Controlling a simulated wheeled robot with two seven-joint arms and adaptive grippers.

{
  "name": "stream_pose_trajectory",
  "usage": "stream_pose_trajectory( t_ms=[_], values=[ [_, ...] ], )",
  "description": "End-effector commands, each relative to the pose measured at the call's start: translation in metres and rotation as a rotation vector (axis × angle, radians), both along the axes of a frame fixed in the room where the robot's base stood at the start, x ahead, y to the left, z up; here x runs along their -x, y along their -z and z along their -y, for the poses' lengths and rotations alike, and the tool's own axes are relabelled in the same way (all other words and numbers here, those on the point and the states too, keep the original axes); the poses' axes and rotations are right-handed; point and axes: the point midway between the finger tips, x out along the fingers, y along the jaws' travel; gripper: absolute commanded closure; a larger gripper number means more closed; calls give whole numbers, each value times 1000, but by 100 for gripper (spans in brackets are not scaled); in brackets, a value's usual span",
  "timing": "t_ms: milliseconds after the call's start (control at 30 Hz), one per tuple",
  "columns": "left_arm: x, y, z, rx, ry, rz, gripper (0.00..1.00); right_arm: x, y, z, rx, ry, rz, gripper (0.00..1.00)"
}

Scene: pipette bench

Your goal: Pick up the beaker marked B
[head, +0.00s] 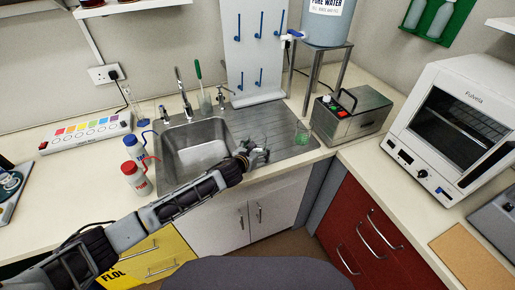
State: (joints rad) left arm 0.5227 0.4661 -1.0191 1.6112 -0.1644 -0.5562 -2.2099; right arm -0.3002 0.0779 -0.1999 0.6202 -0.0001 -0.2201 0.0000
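No letter is readable on either one. My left gripper (262,156) is over the front edge of the drainboard, just right of the sink basin and left of the green beaker. Its fingers are too small and dark to tell whether they are open or touch the clear glass. My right gripper is not in view.
The sink (196,150) lies left of my gripper, with red-capped (135,180) and blue-capped bottles (134,148) beside it. A pegboard rack (254,50) stands behind the drainboard.

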Motion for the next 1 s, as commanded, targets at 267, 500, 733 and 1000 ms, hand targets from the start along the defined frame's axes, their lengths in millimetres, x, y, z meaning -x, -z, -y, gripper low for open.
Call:
stream_pose_trajectory(
  t_ms=[267,500,733,1000],
  values=[
    [0,0,0,0,0,0,66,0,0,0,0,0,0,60],
    [0,-1,0,0,0,1,67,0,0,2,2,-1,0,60],
    [0,-2,0,0,0,1,67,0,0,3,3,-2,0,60],
    [-1,-9,0,0,0,2,67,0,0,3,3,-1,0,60]
  ],
)
